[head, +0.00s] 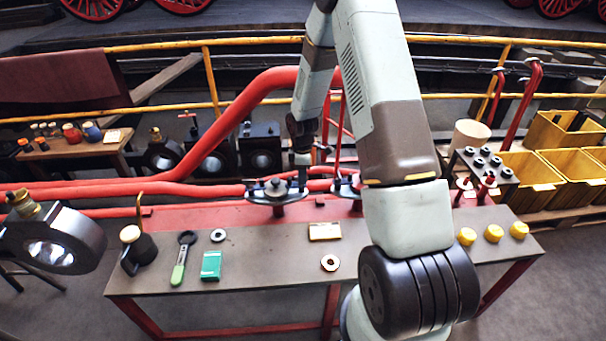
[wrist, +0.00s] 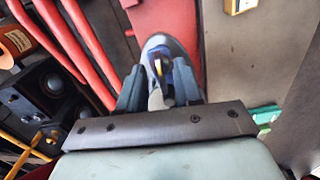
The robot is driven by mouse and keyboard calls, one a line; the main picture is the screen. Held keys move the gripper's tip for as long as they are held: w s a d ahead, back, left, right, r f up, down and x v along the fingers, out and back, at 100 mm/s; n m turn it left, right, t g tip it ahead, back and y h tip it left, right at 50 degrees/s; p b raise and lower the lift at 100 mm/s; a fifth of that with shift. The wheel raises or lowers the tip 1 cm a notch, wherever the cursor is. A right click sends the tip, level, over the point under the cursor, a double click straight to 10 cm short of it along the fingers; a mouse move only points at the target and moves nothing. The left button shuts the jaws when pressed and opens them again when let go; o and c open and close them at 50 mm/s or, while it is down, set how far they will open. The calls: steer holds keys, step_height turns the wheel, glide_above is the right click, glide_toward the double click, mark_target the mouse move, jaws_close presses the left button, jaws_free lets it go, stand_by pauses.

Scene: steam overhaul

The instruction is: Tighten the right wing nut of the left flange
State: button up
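A rounded grey flange end (wrist: 158,44) shows in the wrist view. My gripper (head: 302,160) points down above the right end of this flange. In the wrist view my gripper (wrist: 160,88) has its two fingers apart, one on each side of a small dark upright part, apparently the right wing nut (wrist: 165,80). Contact with the fingers cannot be made out. In the head view the gripper and arm largely hide that nut.
A second flange (head: 347,187) sits close to the right, partly behind my arm. On the bench lie a green-handled wrench (head: 180,265), a green box (head: 211,265), a ring (head: 330,262) and yellow caps (head: 493,233). Red pipes (head: 225,125) rise behind. The bench front is fairly clear.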

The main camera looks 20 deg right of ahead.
steer(key=shift+c, duration=0.5)
jaws_close()
steer(key=shift+d, duration=0.1)
